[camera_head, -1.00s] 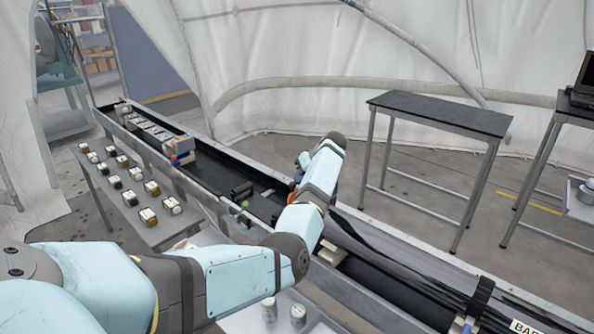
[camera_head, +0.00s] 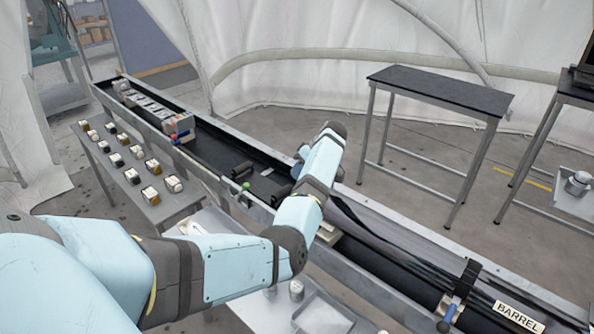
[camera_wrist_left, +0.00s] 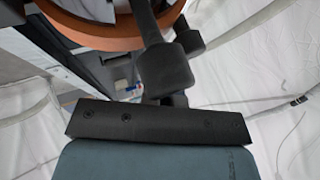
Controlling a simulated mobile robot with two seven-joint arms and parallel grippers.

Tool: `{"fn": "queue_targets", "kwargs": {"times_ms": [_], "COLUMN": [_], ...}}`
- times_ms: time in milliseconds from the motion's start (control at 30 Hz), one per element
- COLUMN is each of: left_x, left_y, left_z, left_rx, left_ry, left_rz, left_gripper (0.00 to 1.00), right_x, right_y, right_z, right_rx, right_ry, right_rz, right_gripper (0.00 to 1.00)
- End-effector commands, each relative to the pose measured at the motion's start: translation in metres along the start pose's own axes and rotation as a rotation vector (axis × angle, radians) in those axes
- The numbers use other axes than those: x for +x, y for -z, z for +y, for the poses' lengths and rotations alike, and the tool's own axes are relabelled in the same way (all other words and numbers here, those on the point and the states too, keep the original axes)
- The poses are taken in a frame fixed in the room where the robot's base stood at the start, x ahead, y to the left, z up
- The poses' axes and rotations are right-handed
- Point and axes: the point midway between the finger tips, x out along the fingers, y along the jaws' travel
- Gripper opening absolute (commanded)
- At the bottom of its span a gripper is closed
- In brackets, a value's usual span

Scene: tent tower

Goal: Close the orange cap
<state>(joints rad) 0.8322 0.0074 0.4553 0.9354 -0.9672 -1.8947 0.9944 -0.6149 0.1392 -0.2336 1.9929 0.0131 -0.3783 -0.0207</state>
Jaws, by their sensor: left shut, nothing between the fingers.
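The orange cap (camera_wrist_left: 128,38) shows in the left wrist view as a curved orange rim at the top, cut off by the frame edge. A dark grey area lies inside the rim. My left gripper (camera_wrist_left: 165,66) is shut, with its dark fingers in front of or against the rim's right part. I cannot tell whether they touch it. In the head view my left arm reaches over the long trough (camera_head: 355,287), and its wrist hides the cap and most of the gripper. My right gripper is not in view.
A green knob (camera_head: 246,186) sits on the trough's near side. Several small canisters stand on a side table (camera_head: 165,210). A black-topped table (camera_head: 440,95) stands behind.

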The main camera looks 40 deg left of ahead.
Motion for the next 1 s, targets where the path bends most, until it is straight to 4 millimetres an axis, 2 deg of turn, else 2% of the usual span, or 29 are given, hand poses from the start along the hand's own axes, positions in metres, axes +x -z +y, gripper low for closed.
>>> {"fn": "queue_targets", "kwargs": {"times_ms": [667,833,1000], "left_x": [-0.003,-0.023,-0.062], "left_y": [-0.003,-0.003,-0.002], "left_z": [-0.001,0.001,0.002], "left_rx": [-0.042,-0.042,-0.042], "left_ry": [0.022,0.019,0.017], "left_rz": [-0.024,-0.023,-0.024], "left_gripper": [0.00,0.00,0.00], "right_x": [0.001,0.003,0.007], "right_y": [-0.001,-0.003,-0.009], "right_z": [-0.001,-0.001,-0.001], "right_rx": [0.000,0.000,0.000], "right_ry": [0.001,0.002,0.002], "right_rz": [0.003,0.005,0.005], "right_gripper": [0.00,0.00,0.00]}}
